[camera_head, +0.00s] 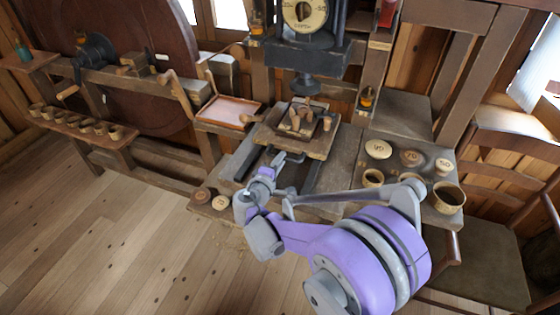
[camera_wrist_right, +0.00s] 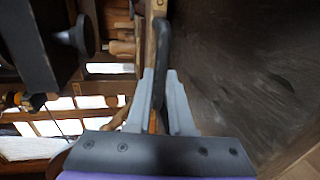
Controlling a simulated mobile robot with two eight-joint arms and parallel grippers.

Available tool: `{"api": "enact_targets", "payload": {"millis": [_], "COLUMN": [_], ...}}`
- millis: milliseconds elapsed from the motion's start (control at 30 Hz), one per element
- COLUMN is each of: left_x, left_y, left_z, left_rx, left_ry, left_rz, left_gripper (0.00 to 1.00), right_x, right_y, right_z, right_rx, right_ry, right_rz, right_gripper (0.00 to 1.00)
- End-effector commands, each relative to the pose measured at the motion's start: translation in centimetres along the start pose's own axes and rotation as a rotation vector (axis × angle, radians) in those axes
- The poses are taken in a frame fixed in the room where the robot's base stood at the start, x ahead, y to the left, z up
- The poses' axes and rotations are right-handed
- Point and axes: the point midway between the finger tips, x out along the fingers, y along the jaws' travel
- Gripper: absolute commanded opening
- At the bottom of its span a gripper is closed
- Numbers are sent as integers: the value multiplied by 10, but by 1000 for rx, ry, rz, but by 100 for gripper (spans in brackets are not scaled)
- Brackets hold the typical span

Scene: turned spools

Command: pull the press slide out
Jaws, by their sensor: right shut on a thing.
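The press slide (camera_head: 318,146) is a wooden board on dark rails beneath the press head (camera_head: 306,84), with several turned wooden pieces (camera_head: 300,120) standing on it. My right gripper (camera_head: 282,158) is at the slide's front edge. In the right wrist view its fingers (camera_wrist_right: 160,78) are closed around a dark narrow bar (camera_wrist_right: 162,45) that runs along a wooden edge; it looks like the slide's handle. The fingers hide part of the handle in the head view. My left gripper is not in view.
A pink-lined tray (camera_head: 228,111) is left of the slide. Weights (camera_head: 411,158) and cups (camera_head: 447,197) stand on the bench to the right. A shelf of several cups (camera_head: 88,127) is at far left. A chair (camera_head: 480,260) is at right. The floor (camera_head: 110,240) at front left is clear.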

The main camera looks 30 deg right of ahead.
Motion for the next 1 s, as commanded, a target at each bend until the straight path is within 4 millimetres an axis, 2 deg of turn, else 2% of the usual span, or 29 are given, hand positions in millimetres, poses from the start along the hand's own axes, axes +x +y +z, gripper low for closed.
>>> {"api": "enact_targets", "payload": {"millis": [833,1000], "left_x": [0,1], "left_y": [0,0], "left_z": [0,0], "left_rx": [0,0], "left_ry": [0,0], "left_rz": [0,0], "left_gripper": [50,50], "right_x": [0,-7], "right_y": [0,-2], "right_z": [0,-1], "right_rx": [0,0], "right_ry": [1,2], "right_rz": [0,0], "right_gripper": [0,0]}}
